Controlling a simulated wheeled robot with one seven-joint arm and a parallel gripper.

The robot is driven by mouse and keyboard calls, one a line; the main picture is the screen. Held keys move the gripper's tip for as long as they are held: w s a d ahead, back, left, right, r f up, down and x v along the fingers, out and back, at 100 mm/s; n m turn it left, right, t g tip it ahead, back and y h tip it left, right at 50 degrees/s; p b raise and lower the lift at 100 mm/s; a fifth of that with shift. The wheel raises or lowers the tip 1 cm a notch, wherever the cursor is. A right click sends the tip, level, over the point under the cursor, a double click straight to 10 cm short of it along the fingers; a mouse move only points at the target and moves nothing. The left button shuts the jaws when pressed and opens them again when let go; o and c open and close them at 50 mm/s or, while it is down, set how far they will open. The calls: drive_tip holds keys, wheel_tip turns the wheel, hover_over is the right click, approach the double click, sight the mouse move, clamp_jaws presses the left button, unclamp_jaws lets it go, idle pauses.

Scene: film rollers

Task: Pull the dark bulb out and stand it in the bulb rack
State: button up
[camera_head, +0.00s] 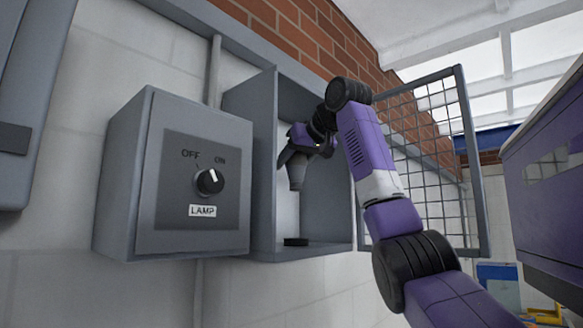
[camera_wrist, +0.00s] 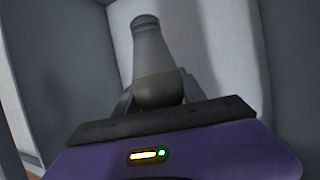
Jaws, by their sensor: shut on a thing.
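A grey bulb (camera_head: 296,177) hangs with its narrow end down inside an open grey wall box (camera_head: 263,105). My gripper (camera_head: 291,157) is shut on its wider upper part. In the wrist view the bulb (camera_wrist: 155,55) sits between the two fingers, its wide end nearest the palm and its narrow end pointing away. A dark round piece (camera_head: 296,241), perhaps a socket, lies on the box floor. A clear gap shows between it and the bulb's narrow end. I cannot make out a bulb rack in either view.
A grey switch box (camera_head: 195,180) marked LAMP is left of the wall box; its knob (camera_head: 209,182) points towards ON. A mesh door (camera_head: 430,150) stands open on the right, close behind my arm. A purple cabinet (camera_head: 550,170) is at far right.

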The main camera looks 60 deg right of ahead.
drive_tip(key=shift+r, duration=0.95)
idle(0.3)
